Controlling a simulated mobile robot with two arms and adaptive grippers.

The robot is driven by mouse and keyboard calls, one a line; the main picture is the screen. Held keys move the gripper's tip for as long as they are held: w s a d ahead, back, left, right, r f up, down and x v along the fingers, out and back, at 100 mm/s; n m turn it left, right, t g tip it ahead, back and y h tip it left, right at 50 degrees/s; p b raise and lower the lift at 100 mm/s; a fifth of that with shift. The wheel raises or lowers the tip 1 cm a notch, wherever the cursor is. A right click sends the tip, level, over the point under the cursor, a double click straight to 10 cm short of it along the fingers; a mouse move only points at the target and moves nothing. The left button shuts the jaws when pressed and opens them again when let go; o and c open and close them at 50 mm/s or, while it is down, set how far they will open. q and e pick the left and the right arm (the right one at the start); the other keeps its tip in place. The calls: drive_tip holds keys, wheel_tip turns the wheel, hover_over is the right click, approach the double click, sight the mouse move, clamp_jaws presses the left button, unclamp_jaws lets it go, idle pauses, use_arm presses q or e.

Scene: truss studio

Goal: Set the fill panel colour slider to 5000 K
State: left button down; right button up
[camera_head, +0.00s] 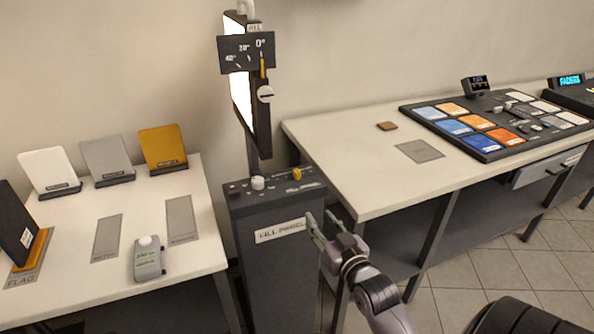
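The fill panel stand (275,262) is a dark pedestal with a white label reading "FILL PANEL" on its front. Its sloped top carries a dark knob, a white round knob (257,183) and an orange knob (297,174) at the right. The scale marks are too small to read, so I cannot tell which control is the colour slider or its value. Above it stands the lit fill panel (241,95), seen nearly edge-on. My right gripper (318,219) is open and empty, by the stand's right front edge, below the controls. My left gripper is out of view.
A left table (75,230) holds white, grey and orange cards and a small grey-green device (148,258). A right table (345,160) bears a board of coloured swatches (490,122) and a brown square. Its near corner is close to my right arm.

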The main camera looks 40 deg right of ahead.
sight(299, 173)
wheel_tip(299, 173, up, 4)
drive_tip(key=shift+t+h, duration=0.3)
drive_tip(key=p+x, duration=0.1)
drive_tip(key=x, duration=1.6)
drive_tip(key=shift+r, duration=0.1)
drive_tip(key=shift+s, duration=0.1)
drive_tip(key=shift+c, duration=0.5)
clamp_jaws()
drive_tip(key=shift+d, duration=0.1)
